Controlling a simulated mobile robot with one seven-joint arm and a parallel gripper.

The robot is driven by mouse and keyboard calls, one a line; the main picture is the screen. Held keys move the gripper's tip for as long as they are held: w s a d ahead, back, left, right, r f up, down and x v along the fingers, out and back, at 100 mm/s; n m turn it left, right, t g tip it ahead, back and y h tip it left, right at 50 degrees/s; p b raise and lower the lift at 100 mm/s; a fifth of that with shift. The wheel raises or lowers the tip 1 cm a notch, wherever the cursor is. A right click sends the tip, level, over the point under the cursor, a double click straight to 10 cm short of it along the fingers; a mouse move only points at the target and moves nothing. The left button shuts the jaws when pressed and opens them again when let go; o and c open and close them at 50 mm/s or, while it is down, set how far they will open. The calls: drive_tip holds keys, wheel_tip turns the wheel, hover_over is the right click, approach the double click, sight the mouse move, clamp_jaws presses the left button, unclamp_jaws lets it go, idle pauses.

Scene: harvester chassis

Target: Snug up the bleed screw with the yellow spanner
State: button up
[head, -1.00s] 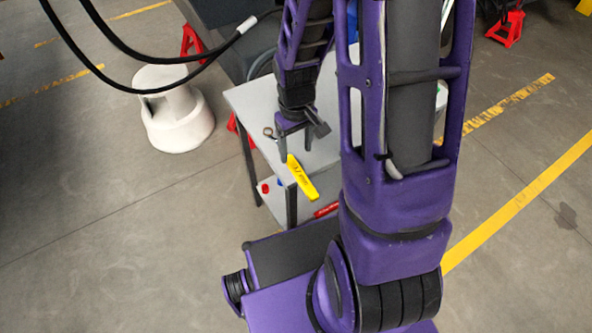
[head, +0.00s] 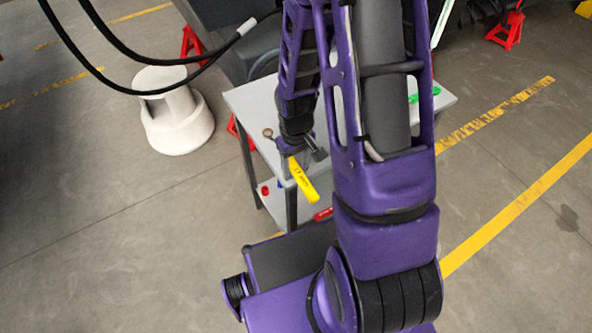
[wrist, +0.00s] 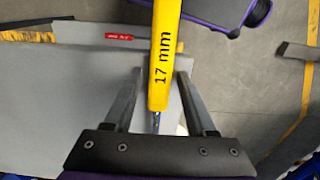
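The yellow spanner (head: 303,180), marked 17 mm, lies at the near edge of the grey trolley top and sticks out past it. It also shows in the wrist view (wrist: 164,60), running up the middle of the picture. My gripper (head: 296,163) is right at the spanner. In the wrist view my gripper (wrist: 161,78) is open, with one finger on each side of the spanner and a narrow gap showing on both sides. I do not see the bleed screw in either view.
The grey trolley (head: 246,99) has a lower shelf with a red tool (head: 323,213) and a small red item (head: 265,189). A ring-shaped metal piece (head: 267,132) and a green item (head: 425,95) are on top. A white stool (head: 175,112) stands left on open floor.

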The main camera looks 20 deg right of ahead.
clamp_jaws()
idle(1.2)
